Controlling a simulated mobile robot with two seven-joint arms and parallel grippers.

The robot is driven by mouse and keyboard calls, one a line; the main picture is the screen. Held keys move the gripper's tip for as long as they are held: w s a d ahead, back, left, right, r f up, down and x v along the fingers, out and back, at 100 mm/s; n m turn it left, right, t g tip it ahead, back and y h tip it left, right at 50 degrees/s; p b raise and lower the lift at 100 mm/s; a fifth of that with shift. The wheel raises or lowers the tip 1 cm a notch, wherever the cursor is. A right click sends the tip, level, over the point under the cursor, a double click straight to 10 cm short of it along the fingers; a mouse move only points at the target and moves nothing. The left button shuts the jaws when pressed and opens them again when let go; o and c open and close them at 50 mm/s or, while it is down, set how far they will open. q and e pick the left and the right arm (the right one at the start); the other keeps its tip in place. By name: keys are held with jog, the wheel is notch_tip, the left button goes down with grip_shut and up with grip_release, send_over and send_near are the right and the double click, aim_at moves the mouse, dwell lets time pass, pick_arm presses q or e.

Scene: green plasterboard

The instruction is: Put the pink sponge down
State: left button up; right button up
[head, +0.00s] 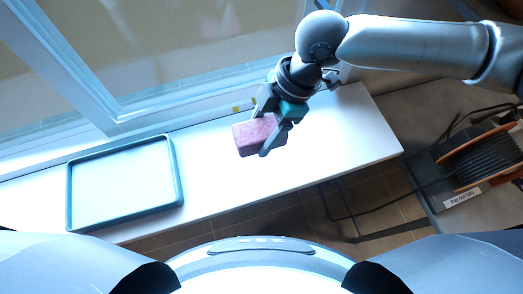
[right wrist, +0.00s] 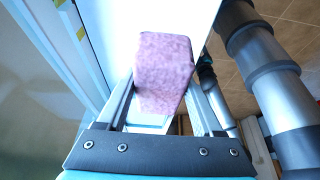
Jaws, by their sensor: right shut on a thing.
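The pink sponge (head: 255,136) is a mottled pink block between the fingers of my right gripper (head: 270,130). My right gripper is shut on it, over the white table by the window. Whether the sponge touches the table top cannot be told. In the right wrist view the sponge (right wrist: 163,70) sticks out past the two fingers (right wrist: 160,105) with the white surface behind it. My left gripper is not in view.
A blue-rimmed tray (head: 179,175), empty, stands on the white table (head: 335,135) at the left. The table is bare around the sponge and to its right. A window runs along the back. A cable reel (head: 485,158) stands at the far right.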

send_over(256, 162)
jog(key=d, duration=0.1)
jog(key=f, duration=0.5)
jog(key=shift+w+d+f, duration=0.15)
jog(key=shift+w+f, duration=0.1)
jog(key=shift+f, duration=0.05)
notch_tip(256, 162, down, 4)
jog(key=shift+r, duration=0.15)
jog(key=shift+f, duration=0.45)
jog(key=o, duration=1.3)
jog(key=shift+r, duration=0.1)
jog(key=shift+o, duration=0.2)
jog(key=shift+b, duration=0.3)
jog(key=v, duration=1.5)
jog(key=shift+s+d, duration=0.25)
jog(key=shift+d, duration=0.05)
